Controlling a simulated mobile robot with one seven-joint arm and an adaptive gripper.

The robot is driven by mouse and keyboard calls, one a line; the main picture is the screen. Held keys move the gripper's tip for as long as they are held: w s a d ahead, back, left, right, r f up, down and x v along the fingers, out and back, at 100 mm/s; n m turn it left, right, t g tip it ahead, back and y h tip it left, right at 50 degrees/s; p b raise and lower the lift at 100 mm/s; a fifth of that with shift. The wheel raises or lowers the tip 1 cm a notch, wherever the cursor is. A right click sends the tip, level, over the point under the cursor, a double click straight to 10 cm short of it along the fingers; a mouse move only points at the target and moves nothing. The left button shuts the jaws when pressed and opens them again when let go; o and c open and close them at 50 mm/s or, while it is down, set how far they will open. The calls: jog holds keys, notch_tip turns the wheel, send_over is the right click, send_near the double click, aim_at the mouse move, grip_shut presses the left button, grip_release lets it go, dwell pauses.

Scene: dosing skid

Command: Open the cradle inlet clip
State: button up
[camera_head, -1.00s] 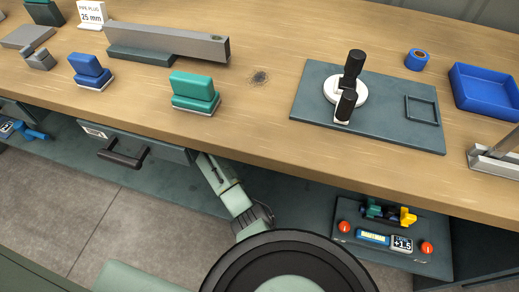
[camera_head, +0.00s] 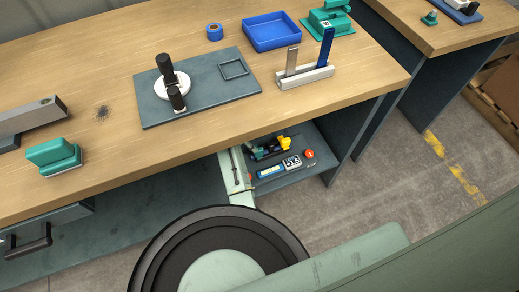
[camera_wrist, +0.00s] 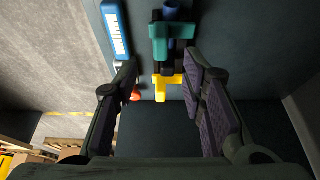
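On the lower shelf in the head view, a small cradle assembly has a teal part (camera_head: 258,152) and a yellow part (camera_head: 284,143). In the wrist view the teal clip-like part (camera_wrist: 172,31) and the yellow clip-like part (camera_wrist: 168,80) sit along a dark bar with a blue piece (camera_wrist: 171,9) at the top. I cannot tell which is the inlet clip. My gripper (camera_wrist: 160,68) is open, its fingers on either side of the yellow part with gaps showing. No contact is visible. In the head view my gripper is hidden.
A blue-and-white label bar (camera_head: 270,171) and a red knob (camera_head: 310,153) lie beside the cradle; the bar (camera_wrist: 116,30) is near my left finger. The wooden benchtop (camera_head: 330,105) overhangs the shelf. Shelf space (camera_wrist: 160,130) nearer my gripper's base looks bare.

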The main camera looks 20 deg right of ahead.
aim_at(259, 149)
jog(key=x, duration=0.9)
jog(key=shift+p, duration=0.4)
jog(key=shift+r, duration=0.1)
jog(key=shift+c, duration=0.4)
grip_shut()
